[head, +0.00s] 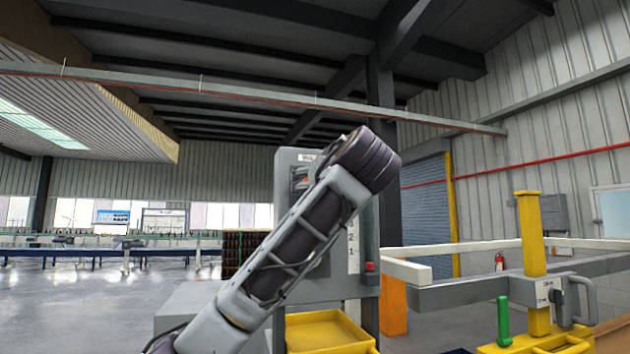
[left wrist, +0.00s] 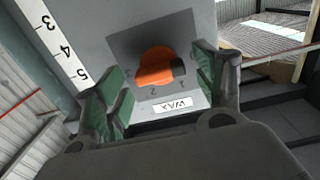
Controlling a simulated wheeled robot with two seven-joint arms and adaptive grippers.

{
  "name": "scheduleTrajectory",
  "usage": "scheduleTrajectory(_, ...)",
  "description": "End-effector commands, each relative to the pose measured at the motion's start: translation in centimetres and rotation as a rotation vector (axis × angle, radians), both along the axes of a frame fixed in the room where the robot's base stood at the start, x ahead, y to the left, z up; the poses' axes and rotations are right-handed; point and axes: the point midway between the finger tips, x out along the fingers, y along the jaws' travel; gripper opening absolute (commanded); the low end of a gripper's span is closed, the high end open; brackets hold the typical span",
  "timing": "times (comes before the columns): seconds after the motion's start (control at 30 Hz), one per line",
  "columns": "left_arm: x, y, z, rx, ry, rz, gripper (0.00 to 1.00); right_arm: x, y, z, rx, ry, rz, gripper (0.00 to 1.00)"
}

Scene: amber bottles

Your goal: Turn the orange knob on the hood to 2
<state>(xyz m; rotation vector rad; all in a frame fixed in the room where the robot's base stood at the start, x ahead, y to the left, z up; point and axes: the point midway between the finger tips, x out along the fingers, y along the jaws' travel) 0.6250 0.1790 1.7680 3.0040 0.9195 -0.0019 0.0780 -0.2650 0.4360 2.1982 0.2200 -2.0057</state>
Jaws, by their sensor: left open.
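The grey hood (head: 360,275) stands ahead in the head view, partly covered by my raised left arm. In the left wrist view, its orange knob (left wrist: 153,67) sits on a dark panel, with a dark mark on its right side. The digits 1 and 2 show beside the knob, upside down, and the dark mark lies nearer the 1 than the 2. My left gripper (left wrist: 160,72) is open, its green-padded fingers on either side of the knob. I cannot tell whether they touch it. My right gripper is not in view.
An upside-down WAX label (left wrist: 173,105) sits beside the knob. A numbered scale (head: 352,245) runs along the hood. A yellow tray (head: 328,330) is below, and a yellow post (head: 533,250) with grey beams stands at the right. Open floor lies at the left.

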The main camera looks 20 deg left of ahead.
Motion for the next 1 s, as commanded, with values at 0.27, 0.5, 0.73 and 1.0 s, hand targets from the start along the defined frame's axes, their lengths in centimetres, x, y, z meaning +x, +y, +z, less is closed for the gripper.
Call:
scheduleTrajectory(0.27, 0.49, 0.36, -0.01, 0.000, -0.001, 0.000, 0.70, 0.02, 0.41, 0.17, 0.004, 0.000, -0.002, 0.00)
scheduleTrajectory(0.5, 0.48, 0.35, -0.04, 0.000, 0.000, 0.000, 0.59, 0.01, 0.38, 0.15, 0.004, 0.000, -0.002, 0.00)
scheduleTrajectory(0.73, 0.46, 0.34, -0.03, 0.000, 0.000, 0.000, 0.30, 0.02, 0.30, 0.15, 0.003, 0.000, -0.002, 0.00)
scheduleTrajectory(1.0, 0.46, 0.31, -0.03, 0.007, 0.004, 0.000, 0.24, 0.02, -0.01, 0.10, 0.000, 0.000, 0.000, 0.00)
